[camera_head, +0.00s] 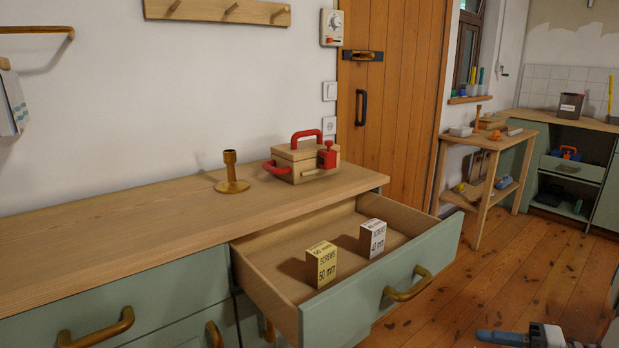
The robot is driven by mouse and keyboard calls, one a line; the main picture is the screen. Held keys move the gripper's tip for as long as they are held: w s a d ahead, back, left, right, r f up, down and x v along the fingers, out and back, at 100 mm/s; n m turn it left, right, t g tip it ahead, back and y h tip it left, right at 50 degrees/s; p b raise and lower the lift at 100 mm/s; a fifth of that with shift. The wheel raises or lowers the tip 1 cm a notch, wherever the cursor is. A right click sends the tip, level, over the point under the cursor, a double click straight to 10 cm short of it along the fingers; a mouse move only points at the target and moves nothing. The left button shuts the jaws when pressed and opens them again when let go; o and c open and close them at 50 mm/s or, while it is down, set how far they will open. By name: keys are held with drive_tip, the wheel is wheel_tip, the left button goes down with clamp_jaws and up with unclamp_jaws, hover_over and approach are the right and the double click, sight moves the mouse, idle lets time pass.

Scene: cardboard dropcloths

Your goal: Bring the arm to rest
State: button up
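What looks like my gripper (500,338) shows at the bottom right edge, with a dark blue tip pointing left and a pale grey body behind it. It is cut off by the frame edge. I cannot tell whether its fingers are open or shut. It appears well to the right of the open drawer (262,292) and apart from it, with wooden floor behind it. Most of the arm is out of view.
The drawer sticks out from the green cabinet and holds a yellow screw box (321,265) and a white screw box (373,238). A wooden toolbox (303,160) and a brass candlestick (231,176) stand on the countertop (120,221). A side table (486,140) stands farther back.

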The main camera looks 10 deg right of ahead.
drive_tip(key=s+a+r+n+g+h+p, duration=0.1)
drive_tip(key=a+r+n+g+h+p, duration=0.35)
drive_tip(key=a+r+g+p, duration=0.75)
drive_tip(key=s+a+r+n+t+h+p, duration=0.2)
drive_tip(key=a+r+t+h+p, duration=0.3)
drive_tip(key=r+p, duration=0.9)
drive_tip(key=a+r+n+h, duration=0.1)
drive_tip(key=a+h, duration=0.2)
drive_tip(key=a, duration=0.1)
drive_tip(key=shift+s, duration=0.2)
drive_tip(key=shift+w+a+t+h, duration=0.15)
drive_tip(key=shift+t+h, duration=0.1)
drive_tip(key=shift+t, duration=0.15)
drive_tip(key=shift+c, duration=0.5)
